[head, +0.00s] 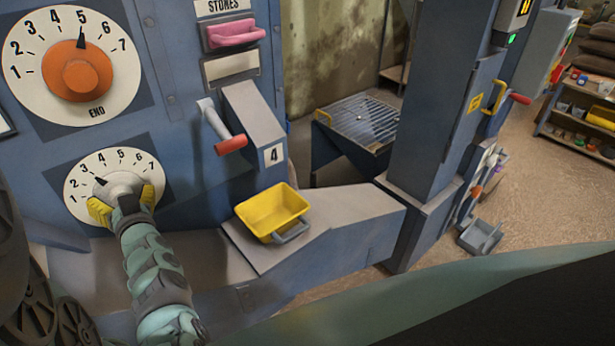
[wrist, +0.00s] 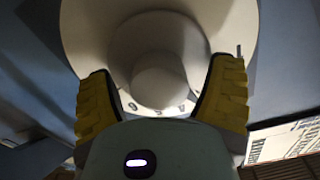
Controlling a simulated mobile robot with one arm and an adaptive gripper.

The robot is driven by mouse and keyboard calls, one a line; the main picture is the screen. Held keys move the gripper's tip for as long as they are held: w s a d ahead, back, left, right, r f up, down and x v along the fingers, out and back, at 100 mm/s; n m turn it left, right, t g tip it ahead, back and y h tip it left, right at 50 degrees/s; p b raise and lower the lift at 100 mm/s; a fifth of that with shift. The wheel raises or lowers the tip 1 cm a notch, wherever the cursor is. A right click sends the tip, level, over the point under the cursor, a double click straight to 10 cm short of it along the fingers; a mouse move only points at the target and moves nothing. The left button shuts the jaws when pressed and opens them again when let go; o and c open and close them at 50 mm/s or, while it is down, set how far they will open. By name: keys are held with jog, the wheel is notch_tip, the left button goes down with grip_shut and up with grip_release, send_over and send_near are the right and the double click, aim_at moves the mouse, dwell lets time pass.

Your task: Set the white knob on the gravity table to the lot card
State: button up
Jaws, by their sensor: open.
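The white knob (head: 122,185) sits in the middle of a round white dial (head: 143,163) marked 1 to 7, low on the blue machine panel. Its dark pointer mark seems to lie toward 2 or 3, but it is too small to read exactly. My gripper (head: 122,207) is open, with one yellow finger on each side of the knob. In the wrist view the knob (wrist: 160,80) stands between the fingers; I cannot tell whether they touch it. A printed white sheet (wrist: 285,142) shows at lower right there; its text is unreadable, and I cannot tell whether it is the lot card.
An orange knob (head: 80,76) on a larger dial marked END is above, pointing near 5. A red-handled lever (head: 231,145), a chute (head: 254,115) labelled 4 and a yellow scoop-like bin (head: 272,211) on a ledge are to the right. A pink handle (head: 235,33) sits under STONES.

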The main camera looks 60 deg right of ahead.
jog(key=v, duration=1.2)
jog(key=shift+r, duration=0.1)
